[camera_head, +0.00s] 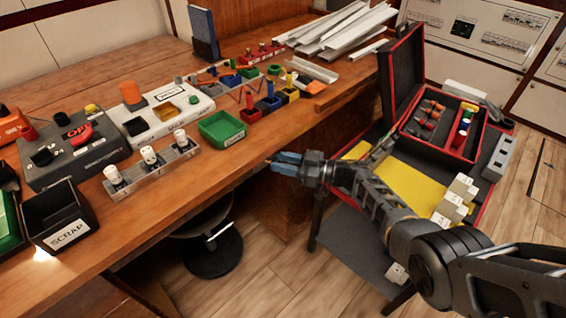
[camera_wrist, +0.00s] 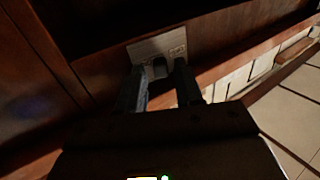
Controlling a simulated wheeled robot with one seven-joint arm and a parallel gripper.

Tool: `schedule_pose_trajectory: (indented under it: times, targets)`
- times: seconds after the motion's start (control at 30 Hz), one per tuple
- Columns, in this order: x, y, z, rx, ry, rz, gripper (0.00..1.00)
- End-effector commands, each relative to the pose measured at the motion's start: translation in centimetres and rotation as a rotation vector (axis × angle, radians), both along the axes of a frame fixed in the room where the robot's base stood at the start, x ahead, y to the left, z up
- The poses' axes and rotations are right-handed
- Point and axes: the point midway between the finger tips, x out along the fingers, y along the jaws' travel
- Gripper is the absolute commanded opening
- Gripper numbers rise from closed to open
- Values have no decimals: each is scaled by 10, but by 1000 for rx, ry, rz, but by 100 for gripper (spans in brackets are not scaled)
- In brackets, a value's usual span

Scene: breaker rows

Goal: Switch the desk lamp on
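I cannot pick out a desk lamp in either view. A small bright patch shows on the desk beside the scrap bin at the lower left of the head view; its source is not visible. My gripper (camera_head: 287,162) is in front of the desk's front edge, in the air. In the wrist view my gripper (camera_wrist: 162,85) has its two dark fingers apart, with nothing held between them. Beyond the fingertips is a pale plate (camera_wrist: 150,46) on dark wood, with a small dark block (camera_wrist: 158,68) on it. I cannot tell whether it is a switch.
The wooden desk (camera_head: 233,163) carries a black scrap bin (camera_head: 62,215), a grey instrument box (camera_head: 75,150), a green tray (camera_head: 222,129) and small coloured bins. An open red-edged case (camera_head: 395,85) stands right. A stool (camera_head: 212,255) is below the desk.

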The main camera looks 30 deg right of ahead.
Motion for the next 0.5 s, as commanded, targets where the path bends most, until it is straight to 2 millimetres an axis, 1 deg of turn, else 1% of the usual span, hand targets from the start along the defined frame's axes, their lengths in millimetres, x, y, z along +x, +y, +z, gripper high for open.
schedule_pose_trajectory:
  times: [0.07,0.3,0.37,0.5]
  targets:
    - [0,0,-1,0,1,0,43]
    - [-1,0,-1,0,1,0,43]
    - [-4,-3,-1,0,1,-1,43]
    - [-16,-17,0,0,3,-4,43]
